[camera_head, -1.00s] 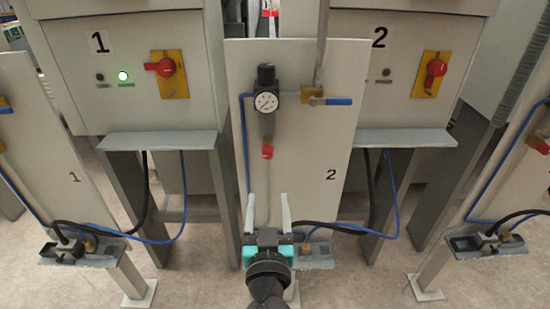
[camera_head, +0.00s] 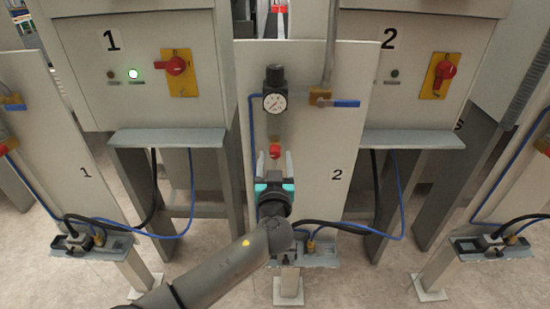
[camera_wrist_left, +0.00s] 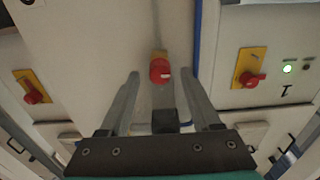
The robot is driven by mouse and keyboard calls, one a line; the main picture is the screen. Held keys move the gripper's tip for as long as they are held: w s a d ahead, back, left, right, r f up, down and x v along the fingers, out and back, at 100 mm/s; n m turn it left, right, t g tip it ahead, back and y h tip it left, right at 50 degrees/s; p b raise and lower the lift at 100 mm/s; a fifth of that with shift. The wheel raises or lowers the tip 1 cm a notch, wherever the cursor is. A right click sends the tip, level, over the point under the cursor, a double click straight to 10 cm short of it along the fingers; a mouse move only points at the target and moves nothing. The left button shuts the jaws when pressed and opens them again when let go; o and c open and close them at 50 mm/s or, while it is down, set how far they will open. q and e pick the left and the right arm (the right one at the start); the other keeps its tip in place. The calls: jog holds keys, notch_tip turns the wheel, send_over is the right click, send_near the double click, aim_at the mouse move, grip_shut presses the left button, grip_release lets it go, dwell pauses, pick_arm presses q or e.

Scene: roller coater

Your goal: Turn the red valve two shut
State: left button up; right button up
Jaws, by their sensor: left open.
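The red valve (camera_head: 275,151) is a small red knob on the front of the pale panel (camera_head: 350,140) marked 2, below the pressure gauge. My left gripper (camera_head: 275,158) is open in front of this panel, its fingers pointing up towards the valve. In the left wrist view the red valve (camera_wrist_left: 160,70) appears between the two fingertips (camera_wrist_left: 158,75). I cannot tell how much depth separates the tips from the knob, and no contact shows. My right gripper is not in view.
Above the valve are the round gauge (camera_head: 275,102) and a blue lever (camera_head: 346,104) lying horizontal. Cabinets 1 and 2 carry red switches on yellow plates (camera_head: 182,85) (camera_head: 429,90). A green lamp (camera_head: 133,74) glows on cabinet 1. Hoses (camera_head: 340,228) run near the panel's lower ledge.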

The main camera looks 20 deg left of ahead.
pick_arm(q)
jog(key=shift+w+a, duration=0.1)
jog(key=shift+w, duration=0.15)
jog(key=shift+c, duration=0.2)
grip_shut()
dwell(0.3)
